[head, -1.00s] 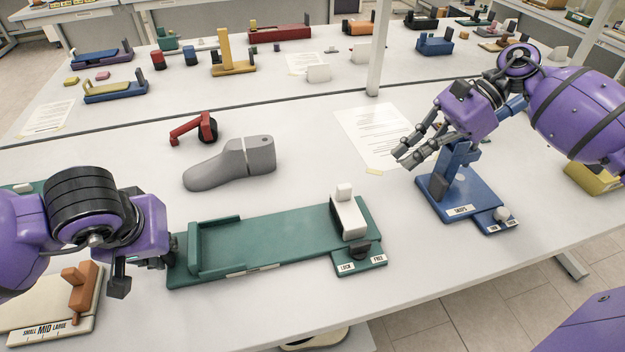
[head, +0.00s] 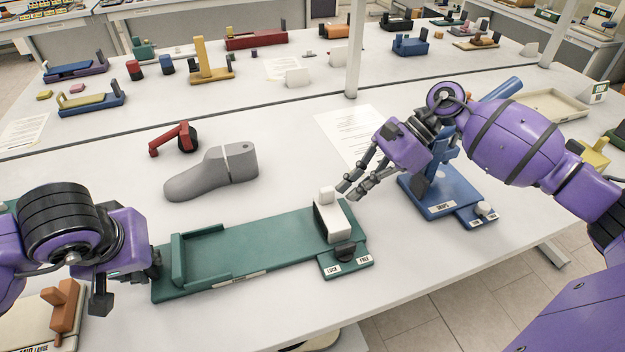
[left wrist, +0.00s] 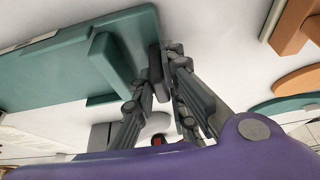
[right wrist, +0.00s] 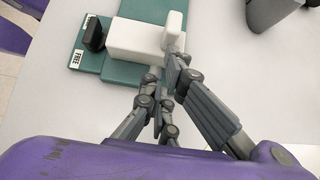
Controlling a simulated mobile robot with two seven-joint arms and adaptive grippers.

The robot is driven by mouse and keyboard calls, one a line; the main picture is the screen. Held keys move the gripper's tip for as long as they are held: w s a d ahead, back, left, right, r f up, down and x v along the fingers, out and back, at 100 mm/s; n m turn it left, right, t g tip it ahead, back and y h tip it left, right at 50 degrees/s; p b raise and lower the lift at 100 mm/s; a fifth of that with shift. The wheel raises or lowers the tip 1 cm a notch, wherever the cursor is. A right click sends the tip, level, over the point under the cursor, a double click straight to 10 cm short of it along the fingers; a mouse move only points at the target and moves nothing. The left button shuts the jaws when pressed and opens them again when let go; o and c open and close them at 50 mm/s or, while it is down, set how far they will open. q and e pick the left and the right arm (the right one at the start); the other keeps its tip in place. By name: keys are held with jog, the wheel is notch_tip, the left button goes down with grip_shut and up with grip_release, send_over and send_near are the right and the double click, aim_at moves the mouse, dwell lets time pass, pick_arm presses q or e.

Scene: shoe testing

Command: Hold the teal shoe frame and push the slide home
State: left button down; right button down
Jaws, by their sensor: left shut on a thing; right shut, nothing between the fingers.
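The teal shoe frame (head: 250,245) lies flat on the table, with a raised teal stop at its left end. The white slide (head: 328,222), with an upright tab, sits at its right end; it also shows in the right wrist view (right wrist: 138,40). A black knob (head: 345,251) stands between the LOCK and FREE labels. My left gripper (head: 152,266) is shut on the frame's left end; its fingers also show in the left wrist view (left wrist: 157,65). My right gripper (head: 347,192) is shut and empty, close beside the slide's tab. Whether it touches cannot be told.
A grey shoe last (head: 215,172) and a red clamp-like tool (head: 178,138) lie behind the frame. A blue fixture (head: 440,190) stands under my right arm. An orange-and-cream fixture (head: 65,310) is at front left. The table's front edge runs close before the frame.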

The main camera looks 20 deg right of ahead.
aim_at(325, 204)
jog(key=a, duration=0.7)
pick_arm(q)
jog(key=shift+d, duration=0.1)
pick_arm(e)
jog(key=shift+r, duration=0.1)
pick_arm(q)
jog(key=c, duration=1.7)
grip_release()
pick_arm(e)
jog(key=v, duration=1)
pick_arm(q)
jog(key=shift+r, duration=0.1)
pick_arm(e)
jog(key=shift+d, duration=0.1)
